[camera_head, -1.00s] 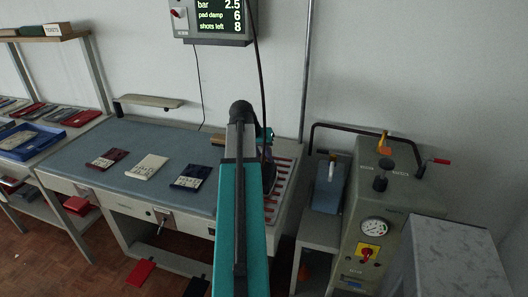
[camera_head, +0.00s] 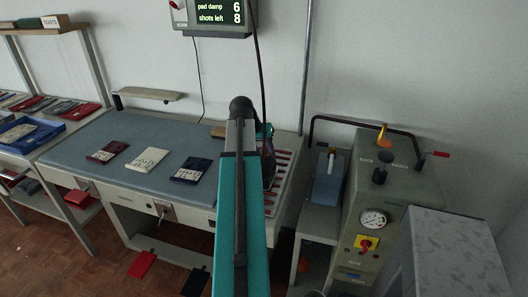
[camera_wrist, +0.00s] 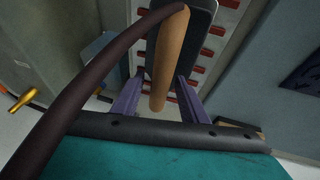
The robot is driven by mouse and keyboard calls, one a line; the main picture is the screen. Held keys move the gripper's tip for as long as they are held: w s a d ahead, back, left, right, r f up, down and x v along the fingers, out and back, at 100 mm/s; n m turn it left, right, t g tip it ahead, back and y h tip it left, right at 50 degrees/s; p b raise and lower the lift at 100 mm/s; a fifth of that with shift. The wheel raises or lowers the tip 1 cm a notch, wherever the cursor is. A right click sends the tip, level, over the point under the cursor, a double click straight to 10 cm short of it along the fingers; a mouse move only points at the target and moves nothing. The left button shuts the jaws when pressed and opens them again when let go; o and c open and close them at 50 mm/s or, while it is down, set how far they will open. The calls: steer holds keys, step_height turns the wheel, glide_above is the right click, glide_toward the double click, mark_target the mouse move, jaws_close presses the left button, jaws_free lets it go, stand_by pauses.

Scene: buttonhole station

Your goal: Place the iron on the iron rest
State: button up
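The iron has a dark body and a tan handle (camera_wrist: 168,65). In the head view its dark body (camera_head: 269,165) shows beside my arm at the right end of the table. The iron rest looks to be the pale plate with red strips (camera_head: 283,168); it also shows in the wrist view (camera_wrist: 229,22). The iron overlaps the rest in both views; I cannot tell whether it touches it. My gripper's purple fingers (camera_wrist: 160,88) stand on either side of the handle, apparently with gaps. In the head view my arm hides the fingers.
A dark cable (camera_wrist: 90,85) crosses the wrist view and hangs from above in the head view. Several cloth pieces, one cream (camera_head: 147,160), lie on the blue-grey table (camera_head: 112,178). A grey machine (camera_head: 400,190) with gauge and a blue block (camera_head: 328,180) stand right.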

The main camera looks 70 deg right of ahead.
steer(key=shift+a+r, duration=0.1)
steer(key=shift+r, duration=0.1)
steer(key=b+v, duration=0.2)
steer(key=v, duration=0.9)
steer(key=shift+a+r, duration=0.15)
steer(key=shift+r, duration=0.2)
steer(key=shift+w+r, duration=0.1)
stand_by(0.7)
